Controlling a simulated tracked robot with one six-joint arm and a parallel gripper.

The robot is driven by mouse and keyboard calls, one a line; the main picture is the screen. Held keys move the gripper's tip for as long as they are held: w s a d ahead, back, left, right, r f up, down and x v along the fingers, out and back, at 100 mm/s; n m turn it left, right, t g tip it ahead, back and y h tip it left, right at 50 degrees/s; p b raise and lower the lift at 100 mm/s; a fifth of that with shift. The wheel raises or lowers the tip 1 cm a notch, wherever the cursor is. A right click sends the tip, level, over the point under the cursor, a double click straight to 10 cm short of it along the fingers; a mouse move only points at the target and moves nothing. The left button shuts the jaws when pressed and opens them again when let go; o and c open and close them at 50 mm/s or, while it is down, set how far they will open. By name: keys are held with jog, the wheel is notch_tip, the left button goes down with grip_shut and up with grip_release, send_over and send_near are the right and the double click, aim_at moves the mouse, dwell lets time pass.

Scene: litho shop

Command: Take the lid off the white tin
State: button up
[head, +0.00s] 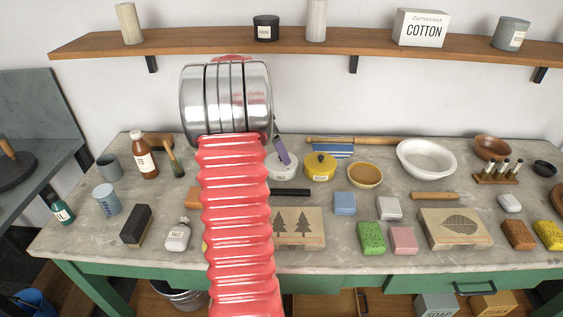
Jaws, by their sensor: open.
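The white tin (287,174) stands on the bench just right of my red arm, and its left side is partly hidden by the arm. It looks low and round, with its lid on. My gripper (282,152) is mostly hidden behind the metal wrist. One purple finger shows, slanting down over the top of the white tin. The jaws are open, and I see nothing held. I cannot tell whether the finger touches the lid.
A yellow tin (320,167) with a dark knob stands close to the right. An ochre bowl (365,175) and a white basin (427,158) are farther right. A rolling pin (350,140) lies behind. A wooden shelf (340,40) hangs above. A block with trees (299,229) lies in front.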

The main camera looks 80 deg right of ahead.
aim_at(278, 162)
jog(key=shift+x, duration=2.6)
jog(key=shift+w+a, duration=0.1)
jog(key=shift+a, duration=0.05)
jog(key=shift+c, duration=0.5)
jog(key=c, duration=0.7)
jog(key=shift+r, duration=0.1)
notch_tip(278, 162, up, 10)
